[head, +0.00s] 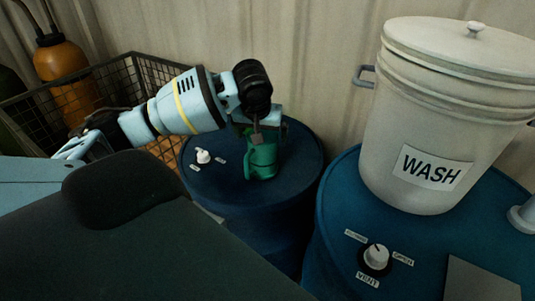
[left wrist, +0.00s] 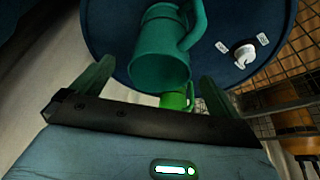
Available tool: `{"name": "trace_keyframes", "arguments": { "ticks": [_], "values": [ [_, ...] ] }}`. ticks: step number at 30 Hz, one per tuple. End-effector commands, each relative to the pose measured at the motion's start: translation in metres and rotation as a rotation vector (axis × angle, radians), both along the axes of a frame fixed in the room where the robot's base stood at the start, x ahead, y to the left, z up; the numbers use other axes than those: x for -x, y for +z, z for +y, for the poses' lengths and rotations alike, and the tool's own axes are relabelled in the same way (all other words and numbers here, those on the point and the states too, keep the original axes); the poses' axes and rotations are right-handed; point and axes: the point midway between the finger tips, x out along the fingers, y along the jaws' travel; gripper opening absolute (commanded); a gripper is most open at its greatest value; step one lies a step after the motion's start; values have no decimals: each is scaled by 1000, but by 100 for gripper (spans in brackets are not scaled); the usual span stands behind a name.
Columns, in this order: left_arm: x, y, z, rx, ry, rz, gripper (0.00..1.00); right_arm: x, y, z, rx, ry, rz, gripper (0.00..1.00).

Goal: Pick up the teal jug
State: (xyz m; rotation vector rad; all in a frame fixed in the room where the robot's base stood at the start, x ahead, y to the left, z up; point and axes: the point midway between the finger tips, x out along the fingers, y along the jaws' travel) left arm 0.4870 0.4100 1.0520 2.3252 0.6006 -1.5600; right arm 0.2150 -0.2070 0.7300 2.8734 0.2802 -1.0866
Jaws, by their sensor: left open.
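The teal jug (head: 262,158) stands on the blue drum beside the wall in the head view. My left gripper (head: 257,138) is right at its upper part and covers some of it. In the left wrist view the teal jug (left wrist: 162,48) shows large beyond the fingertips, its handle towards the right. My left gripper (left wrist: 152,85) is open, one finger on each side of the view. A brighter green piece with a handle (left wrist: 177,99) shows below the jug, partly hidden by the gripper; I cannot tell what it is. My right gripper is not in view.
The blue drum top (head: 217,183) also carries a white knob (head: 203,156) with small labels. A white lidded WASH bucket (head: 412,125) stands on another blue drum at right, with a VENT knob (head: 376,256). A wire basket (head: 143,75) and orange cylinder (head: 62,68) are at left.

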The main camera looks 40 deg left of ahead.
Motion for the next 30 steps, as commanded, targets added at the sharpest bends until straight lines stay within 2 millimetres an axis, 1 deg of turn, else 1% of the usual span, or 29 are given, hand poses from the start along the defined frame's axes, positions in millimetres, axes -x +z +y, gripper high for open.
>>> {"name": "trace_keyframes", "arguments": {
  "ticks": [4,8,10,14,16,24,27,30],
  "values": [
    [-2,-6,1,-1,1,3,100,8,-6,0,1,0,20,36],
    [-6,-20,4,0,1,5,100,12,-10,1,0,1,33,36],
    [-8,-25,5,-1,0,4,100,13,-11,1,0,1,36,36],
    [-9,-25,5,0,-1,0,100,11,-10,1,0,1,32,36],
    [-10,-29,6,-1,-1,2,100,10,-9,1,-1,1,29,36],
    [-21,-63,14,-1,0,2,100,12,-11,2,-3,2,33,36],
    [-24,-70,15,-1,-2,0,100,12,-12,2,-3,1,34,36],
    [-25,-72,16,-1,-1,-2,100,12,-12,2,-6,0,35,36]
  ]
}}
